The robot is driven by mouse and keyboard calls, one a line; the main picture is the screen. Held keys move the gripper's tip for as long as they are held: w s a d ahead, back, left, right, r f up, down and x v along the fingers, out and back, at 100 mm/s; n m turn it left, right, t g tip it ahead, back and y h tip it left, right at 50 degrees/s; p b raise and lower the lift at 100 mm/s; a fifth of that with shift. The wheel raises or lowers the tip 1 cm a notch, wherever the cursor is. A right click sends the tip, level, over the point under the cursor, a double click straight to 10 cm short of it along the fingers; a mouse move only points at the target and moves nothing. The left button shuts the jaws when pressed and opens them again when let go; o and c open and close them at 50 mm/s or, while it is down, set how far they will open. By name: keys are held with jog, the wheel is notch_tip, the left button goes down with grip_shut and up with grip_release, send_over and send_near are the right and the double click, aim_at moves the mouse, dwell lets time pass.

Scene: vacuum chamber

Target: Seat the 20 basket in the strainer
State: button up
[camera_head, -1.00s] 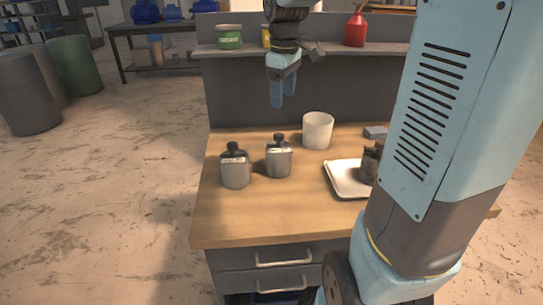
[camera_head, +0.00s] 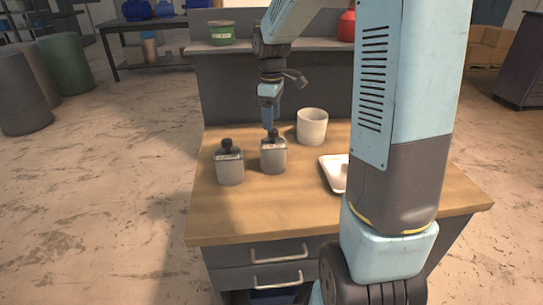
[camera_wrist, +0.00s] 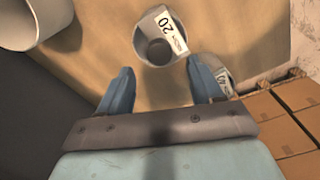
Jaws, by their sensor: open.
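A grey flask-shaped container with a dark cap (camera_head: 273,158) stands upright on the wooden bench. In the wrist view a container with a white label reading 20 (camera_wrist: 153,25) lies just beyond my fingertips, and it appears to be this same one. A similar container (camera_head: 230,170) stands to its left; its label (camera_wrist: 223,79) is partly hidden behind my right finger. My gripper (camera_head: 269,128) points down above the first container's cap. Its fingers (camera_wrist: 158,75) are apart with nothing held. A white cup-like vessel (camera_head: 312,127) stands behind and right. I cannot tell which thing is the strainer.
A raised shelf (camera_head: 222,48) at the bench's back holds a green tin (camera_head: 221,33) and a red can (camera_head: 346,26). The bench's front left is clear.

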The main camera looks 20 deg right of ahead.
aim_at(273, 133)
jog(key=shift+s+d+f, duration=0.1)
jog(key=shift+d+f, duration=0.05)
jog(key=shift+f, duration=1.4)
jog(key=shift+s+d+f, duration=0.1)
jog(key=shift+f, duration=1.45)
grip_shut()
jog(key=shift+w, duration=0.1)
